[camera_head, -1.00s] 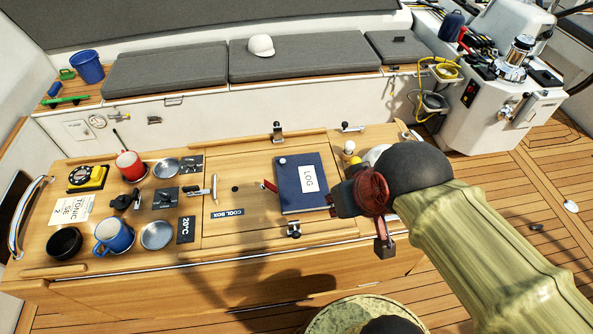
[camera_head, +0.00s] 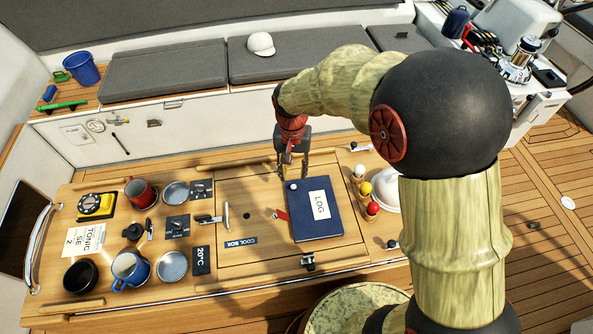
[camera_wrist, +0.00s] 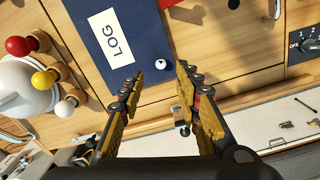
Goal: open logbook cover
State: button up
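The logbook (camera_head: 316,222) is dark blue with a white LOG label and lies closed on the wooden table. A small white knob (camera_head: 291,186) sits at its upper left corner in the head view. A red tab (camera_head: 282,215) shows at its left edge. My gripper (camera_head: 293,172) is above the book's far edge, pointing down. In the wrist view my gripper (camera_wrist: 158,82) has its fingers apart with nothing between them. The white knob (camera_wrist: 162,65) is just beyond the fingertips there, with the blue cover (camera_wrist: 130,15) behind it.
Several coloured pegs (camera_head: 366,190) and a white domed thing (camera_head: 388,186) stand right of the book. Mugs, plates and a yellow-black device (camera_head: 96,205) fill the table's left. The hatch top (camera_head: 240,200) left of the book is mostly clear. A cushioned bench (camera_head: 165,70) runs behind.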

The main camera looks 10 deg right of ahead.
aim_at(293, 186)
jog(key=shift+w+r+m, duration=0.3)
jog(key=shift+w+m, duration=0.05)
jog(key=shift+m, duration=0.05)
jog(key=shift+s+r, duration=0.1)
jog(key=shift+s, duration=0.2)
jog(key=shift+s+f, duration=0.1)
jog(key=shift+f, duration=0.1)
jog(key=shift+m, duration=0.3)
notch_tip(293, 186, down, 7)
jog(key=shift+f+b, duration=0.2)
jog(key=shift+b, duration=0.1)
jog(key=shift+c, duration=0.2)
jog(key=c, duration=0.7)
grip_shut()
